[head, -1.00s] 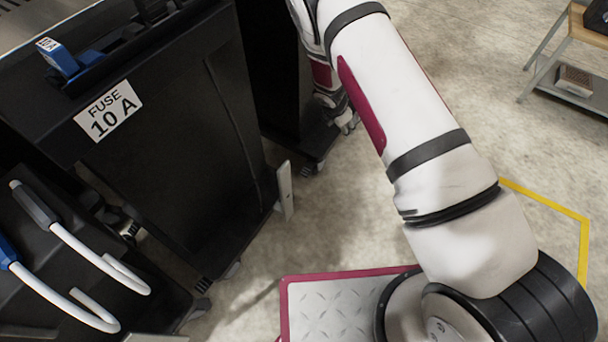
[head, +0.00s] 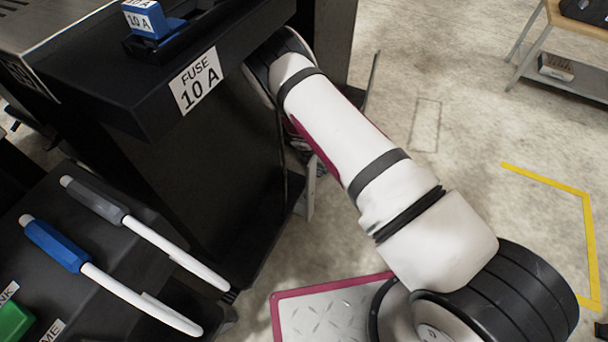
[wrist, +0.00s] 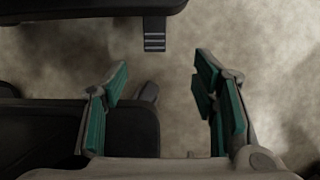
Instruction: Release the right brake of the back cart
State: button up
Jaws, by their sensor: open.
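In the wrist view my gripper (wrist: 162,80) is open and empty, its green-padded fingers spread wide over the floor. A small dark ribbed tab (wrist: 154,42), which looks like a brake pedal, sticks out from a black edge (wrist: 90,8) at the top, a little ahead of the fingertips and between their lines. I cannot tell from this view which cart it belongs to. In the head view a black cart body (head: 215,175) labelled "FUSE 10 A" stands at centre left. My arm reaches down behind its right side, so my gripper and any brake there are hidden.
A dark body (wrist: 130,125) lies beside and beneath my left finger. A metal leaf (head: 372,80) stands by the cart. Open floor (head: 450,150) lies right of my arm.

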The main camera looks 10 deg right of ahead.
jog(key=b+x, duration=0.2)
jog(key=x, duration=0.2)
jog(key=a+b+x, duration=0.1)
jog(key=b+x, duration=0.1)
jog(key=x, duration=0.3)
jog(key=b+x, duration=0.2)
jog(key=x, duration=0.2)
jog(key=shift+s+a+f, duration=0.1)
jog(key=shift+a+f, duration=0.05)
jog(key=shift+f, duration=0.3)
grip_shut()
